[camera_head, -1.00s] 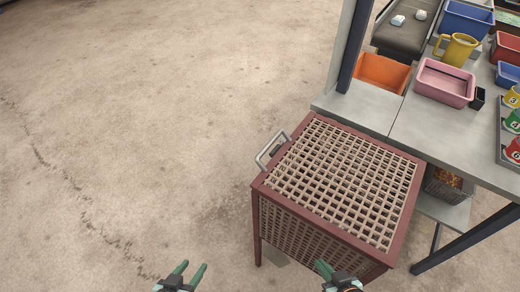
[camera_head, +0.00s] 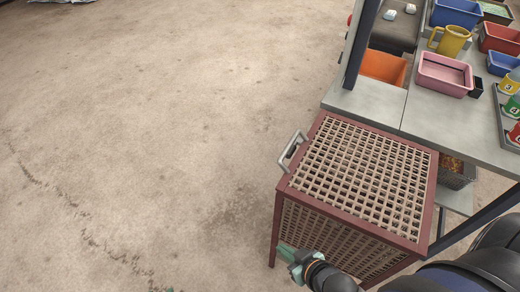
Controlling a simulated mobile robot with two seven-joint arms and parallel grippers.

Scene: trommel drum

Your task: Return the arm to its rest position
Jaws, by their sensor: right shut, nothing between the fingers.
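My right arm comes in from the lower right. Its gripper (camera_head: 283,249) is shut and empty, in front of the lower part of the lattice box's front side. I cannot tell whether it touches the box. The lattice box (camera_head: 365,175) has a dark red frame, a tan grid top and a metal handle (camera_head: 290,148) at its left edge. Only a tiny green tip of my left gripper (camera_head: 170,290) shows at the bottom edge, so its jaws are hidden.
A grey workbench (camera_head: 425,115) behind the box holds a pink tray (camera_head: 445,74), a yellow mug (camera_head: 452,41) and several coloured bins. A dark post (camera_head: 363,45) rises at its left. The concrete floor (camera_head: 130,130) at left is open.

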